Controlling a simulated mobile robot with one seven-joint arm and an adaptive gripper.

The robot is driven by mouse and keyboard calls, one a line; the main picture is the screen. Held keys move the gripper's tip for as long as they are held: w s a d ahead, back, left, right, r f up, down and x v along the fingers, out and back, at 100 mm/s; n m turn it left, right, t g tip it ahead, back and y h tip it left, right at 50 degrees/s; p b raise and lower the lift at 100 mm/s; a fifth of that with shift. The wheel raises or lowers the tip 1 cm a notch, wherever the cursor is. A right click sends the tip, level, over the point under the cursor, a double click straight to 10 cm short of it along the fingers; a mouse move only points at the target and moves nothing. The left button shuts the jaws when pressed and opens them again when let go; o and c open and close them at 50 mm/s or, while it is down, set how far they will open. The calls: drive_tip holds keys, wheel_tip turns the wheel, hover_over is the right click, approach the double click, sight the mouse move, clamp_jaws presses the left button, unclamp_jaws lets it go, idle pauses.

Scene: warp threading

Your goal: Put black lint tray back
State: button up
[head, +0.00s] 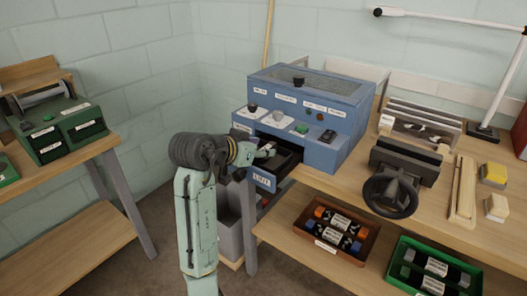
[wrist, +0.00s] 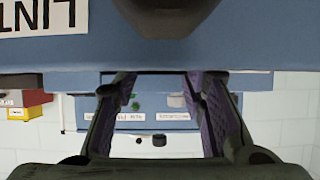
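The blue lint drawer stands pulled out of the blue machine, its labelled front (head: 263,180) facing me in the head view. A black interior (head: 287,160) shows in it; I cannot tell a separate tray from the drawer there. My gripper (head: 268,150) is above the drawer, just past its front. In the wrist view, which looks upside down, the blue drawer front (wrist: 260,35) fills the top, with a black handle (wrist: 165,18) on it. My gripper's fingers (wrist: 160,90) are apart with nothing visible between them. The drawer's edge meets their far ends, so contact is unclear.
The blue machine (head: 345,115) with knobs stands on the wooden bench (head: 335,185). A dark vise with a round wheel (head: 390,196) is to its right. A grey bin (head: 230,225) is below. Brown (head: 365,262) and green (head: 400,285) trays sit on the lower shelf.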

drive_tip(key=b+v, duration=0.1)
drive_tip(key=v, duration=0.8)
drive_tip(key=shift+s+a+r+b, duration=0.1)
drive_tip(key=shift+s+a+b, duration=0.15)
drive_tip(key=shift+b, duration=0.1)
